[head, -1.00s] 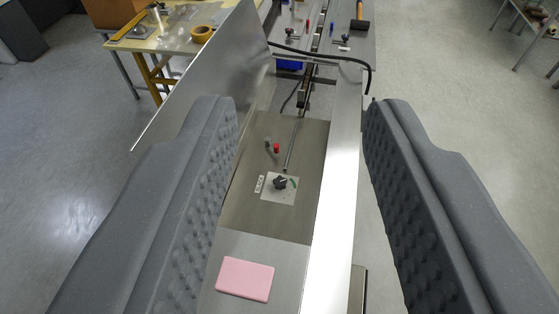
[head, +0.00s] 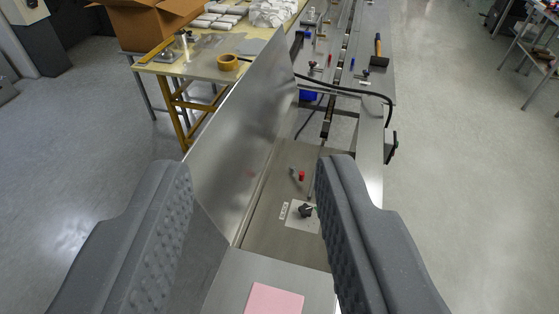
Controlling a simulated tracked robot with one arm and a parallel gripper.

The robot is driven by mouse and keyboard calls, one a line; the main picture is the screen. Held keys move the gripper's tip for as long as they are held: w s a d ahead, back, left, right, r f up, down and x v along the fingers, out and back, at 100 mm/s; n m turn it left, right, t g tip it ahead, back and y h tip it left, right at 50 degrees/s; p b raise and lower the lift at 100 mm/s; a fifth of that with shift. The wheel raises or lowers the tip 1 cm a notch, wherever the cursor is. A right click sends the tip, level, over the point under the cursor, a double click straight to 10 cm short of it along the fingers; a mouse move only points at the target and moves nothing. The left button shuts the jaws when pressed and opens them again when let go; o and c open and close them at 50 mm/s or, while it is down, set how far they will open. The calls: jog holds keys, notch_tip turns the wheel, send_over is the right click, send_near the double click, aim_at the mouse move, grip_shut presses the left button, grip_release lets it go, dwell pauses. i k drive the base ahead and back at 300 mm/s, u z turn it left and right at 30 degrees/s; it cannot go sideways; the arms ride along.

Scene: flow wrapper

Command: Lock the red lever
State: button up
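A small lever with a red end (head: 301,175) and a grey part beside it stands on the brown-grey panel of the machine, past the dark knob. More small red-ended parts (head: 313,64) show farther along the machine; I cannot tell which is the task's lever, or whether any is locked. My gripper (head: 257,165) is open and empty, with its two grey padded fingers wide apart. Its right finger hides part of the panel's right side. The near red-ended lever lies between the fingers in the picture, beyond them and closer to the right one.
A tall sheet-metal guard (head: 245,130) rises left of the panel. A dark knob (head: 305,210) sits on a pale plate, and a pink block (head: 273,299) lies nearer. A black cable (head: 350,91) crosses behind. A yellow table (head: 190,66) stands at the back left.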

aim_at(292, 170)
jog(key=z, duration=0.1)
jog(key=i, duration=0.85)
jog(key=z, duration=0.55)
